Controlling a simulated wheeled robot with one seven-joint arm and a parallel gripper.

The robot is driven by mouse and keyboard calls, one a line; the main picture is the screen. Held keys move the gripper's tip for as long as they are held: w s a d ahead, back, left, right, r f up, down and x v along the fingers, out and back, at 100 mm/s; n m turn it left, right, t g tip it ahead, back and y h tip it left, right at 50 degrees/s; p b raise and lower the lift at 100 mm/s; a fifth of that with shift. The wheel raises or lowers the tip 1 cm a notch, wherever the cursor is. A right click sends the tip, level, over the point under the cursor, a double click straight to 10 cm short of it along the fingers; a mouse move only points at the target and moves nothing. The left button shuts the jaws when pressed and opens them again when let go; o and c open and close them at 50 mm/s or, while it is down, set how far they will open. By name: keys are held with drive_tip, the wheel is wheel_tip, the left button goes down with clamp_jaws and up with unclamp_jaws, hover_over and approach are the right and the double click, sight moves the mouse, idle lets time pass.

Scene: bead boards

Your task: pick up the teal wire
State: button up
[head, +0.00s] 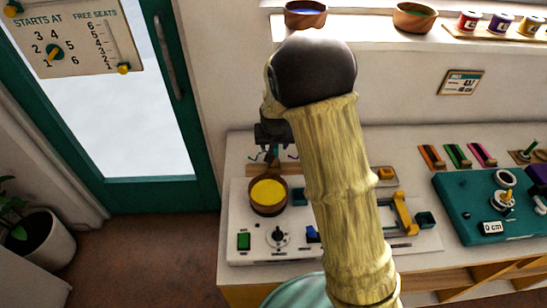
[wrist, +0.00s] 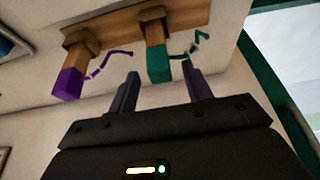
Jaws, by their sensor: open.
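The teal wire (wrist: 186,52) is a thin, bent piece at the side of a teal-tipped wooden peg (wrist: 159,62) in the wrist view. It shows as a small dark teal squiggle (head: 254,156) in the head view, left of my gripper. My gripper (wrist: 160,70) is open and empty, and the teal-tipped peg shows between its fingertips. The wire's outer end lies up and right of the right fingertip in the wrist view. I cannot tell whether finger and peg touch. In the head view my gripper (head: 273,136) is partly hidden by my arm.
A purple-tipped peg (wrist: 69,83) with a purple wire (wrist: 108,62) stands beside the teal one. Below my gripper is a white panel (head: 262,240) with a yellow-filled bowl (head: 268,195). A teal machine (head: 466,222) stands right. A door (head: 120,90) is at left.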

clamp_jaws()
idle(0.3)
wheel_tip(320, 180, up, 10)
idle(0.6)
idle(0.4)
